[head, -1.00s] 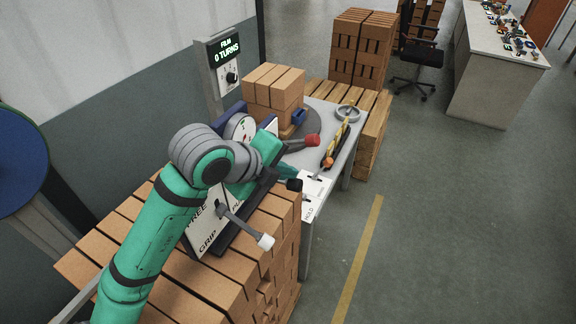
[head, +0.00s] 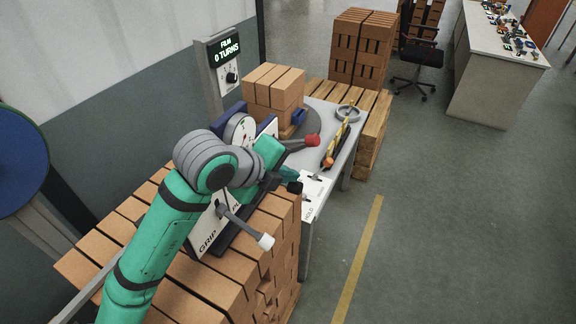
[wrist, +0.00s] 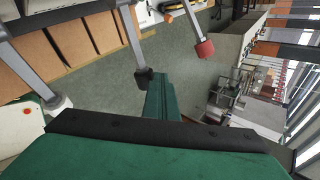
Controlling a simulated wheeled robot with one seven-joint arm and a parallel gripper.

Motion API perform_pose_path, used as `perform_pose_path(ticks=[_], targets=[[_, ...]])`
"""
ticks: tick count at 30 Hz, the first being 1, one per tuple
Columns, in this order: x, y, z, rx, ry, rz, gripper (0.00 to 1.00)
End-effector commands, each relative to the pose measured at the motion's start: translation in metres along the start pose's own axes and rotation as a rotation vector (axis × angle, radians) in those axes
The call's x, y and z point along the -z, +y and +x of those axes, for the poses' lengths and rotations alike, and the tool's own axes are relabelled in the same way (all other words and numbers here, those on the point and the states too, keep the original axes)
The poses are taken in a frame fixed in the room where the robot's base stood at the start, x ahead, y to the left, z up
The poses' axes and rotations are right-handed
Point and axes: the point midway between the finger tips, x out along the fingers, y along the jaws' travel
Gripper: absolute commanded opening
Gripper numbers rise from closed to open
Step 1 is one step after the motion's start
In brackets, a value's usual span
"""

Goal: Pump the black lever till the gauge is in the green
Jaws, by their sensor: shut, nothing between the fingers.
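The black lever's knob (head: 294,187) sticks out from the front of a panel in the head view, between a red-knobbed lever (head: 312,140) and a white-knobbed lever (head: 265,242). My gripper (head: 288,174) is shut and empty, right beside the black knob. In the wrist view the black lever (wrist: 144,76) hangs just left of my gripper's green fingers (wrist: 160,88); I cannot tell whether they touch. A round white gauge (head: 238,129) sits behind my arm, partly hidden, and its needle is too small to read.
The panel stands beside stacked bricks (head: 205,285). A display (head: 226,48) reads "FILM 0 TURNS". Open floor lies to the right.

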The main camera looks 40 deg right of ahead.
Motion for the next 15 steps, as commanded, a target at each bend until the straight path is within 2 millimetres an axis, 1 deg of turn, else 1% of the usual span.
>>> perform_pose_path(ticks=[15], targets=[[0.0040, 0.0033, 0.0046, -0.001, 0.004, 0.000, 0.00]])
